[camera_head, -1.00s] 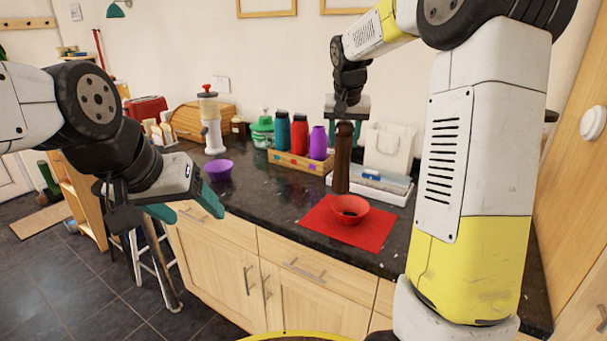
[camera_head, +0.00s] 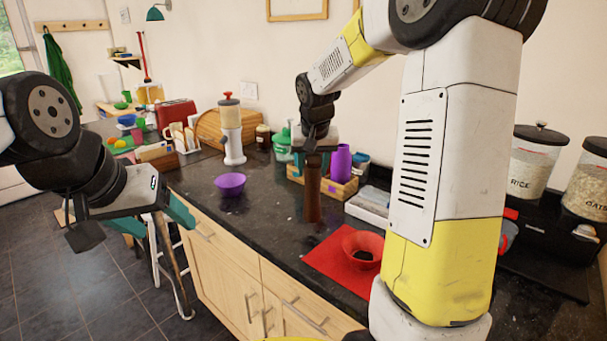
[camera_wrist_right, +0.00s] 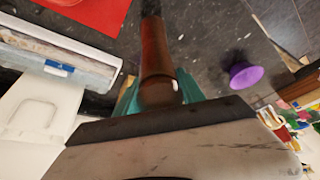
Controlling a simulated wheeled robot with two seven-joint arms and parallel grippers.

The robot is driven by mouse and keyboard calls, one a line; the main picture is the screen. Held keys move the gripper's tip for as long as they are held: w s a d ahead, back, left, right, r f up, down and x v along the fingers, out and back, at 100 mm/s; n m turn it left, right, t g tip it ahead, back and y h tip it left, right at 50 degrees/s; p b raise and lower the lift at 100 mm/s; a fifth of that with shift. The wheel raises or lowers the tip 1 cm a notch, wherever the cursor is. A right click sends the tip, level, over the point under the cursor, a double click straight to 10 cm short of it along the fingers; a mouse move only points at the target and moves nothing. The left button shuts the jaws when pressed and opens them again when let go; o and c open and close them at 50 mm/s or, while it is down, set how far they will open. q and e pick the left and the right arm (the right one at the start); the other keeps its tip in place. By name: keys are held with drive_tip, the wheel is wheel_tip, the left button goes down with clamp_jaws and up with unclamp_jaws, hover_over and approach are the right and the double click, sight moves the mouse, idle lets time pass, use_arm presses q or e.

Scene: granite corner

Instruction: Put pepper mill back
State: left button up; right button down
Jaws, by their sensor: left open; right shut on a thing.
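The pepper mill (camera_head: 312,188) is brown, tall and upright in the head view, over the dark counter between the purple bowl and the red mat. Whether its base touches the counter is unclear. My right gripper (camera_head: 314,150) is shut on the mill's upper part from above. In the right wrist view the mill (camera_wrist_right: 155,50) runs away from between the teal fingers of my right gripper (camera_wrist_right: 160,95). My left gripper (camera_head: 155,217) is open and empty, in front of the counter's left part.
A wooden crate (camera_head: 337,188) with bottles stands behind the mill. A purple bowl (camera_head: 230,183) is to its left; a red bowl (camera_head: 363,248) sits on a red mat (camera_head: 328,262) to its right. A white tray (camera_head: 366,209) lies behind the mat. Counter (camera_head: 270,205) left of the mill is clear.

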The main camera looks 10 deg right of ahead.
drive_tip(key=w+d+f, duration=0.2)
drive_tip(key=w+f, duration=0.2)
drive_tip(key=w, duration=0.2)
drive_tip(key=shift+w+d, duration=0.25)
drive_tip(key=shift+f, duration=0.2)
drive_tip(key=c, duration=0.7)
unclamp_jaws()
drive_tip(key=d+v, duration=0.1)
drive_tip(key=v, duration=1.1)
drive_tip(key=s+a+r+y, duration=0.15)
drive_tip(key=s+r, duration=0.25)
drive_tip(key=s, duration=0.9)
drive_tip(key=s+a+f+n, duration=0.1)
drive_tip(key=s+a+f, duration=0.1)
drive_tip(key=s, duration=0.6)
drive_tip(key=s+a+f+n+t+y, duration=0.1)
drive_tip(key=s+f, duration=0.1)
drive_tip(key=s, duration=0.6)
drive_tip(key=shift+s+a+f+t, duration=0.25)
drive_tip(key=shift+s+a+t, duration=0.05)
drive_tip(key=shift+s+a, duration=0.1)
